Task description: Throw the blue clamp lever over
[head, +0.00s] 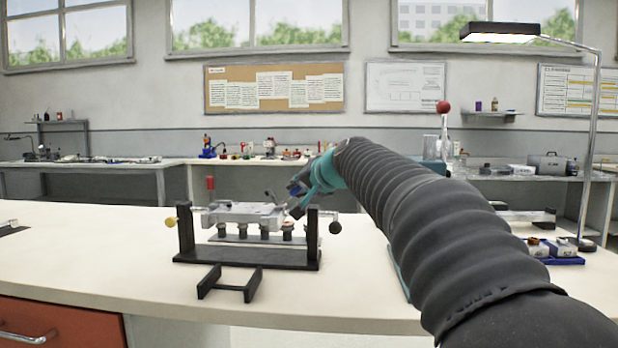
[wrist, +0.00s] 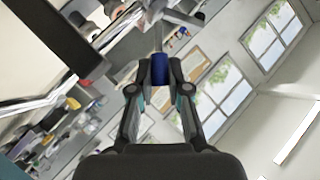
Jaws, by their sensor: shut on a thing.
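In the wrist view my gripper (wrist: 160,72) is shut on the blue clamp lever (wrist: 160,69), with a finger on each side of its blue grip. A thin grey rod runs from the grip toward the top of the picture. In the head view my gripper (head: 300,188) is at the right end of a grey metal block (head: 240,213) held in a black frame (head: 247,257). My arm and gripper hide the blue lever there. A red-handled lever (head: 211,186) stands upright at the block's left end.
A small black bracket (head: 230,284) lies in front of the frame on the white bench (head: 110,250). A yellow knob (head: 171,221) and a black knob (head: 335,227) stick out at the frame's sides. A blue tray (head: 562,257) and a lamp (head: 590,130) stand at right.

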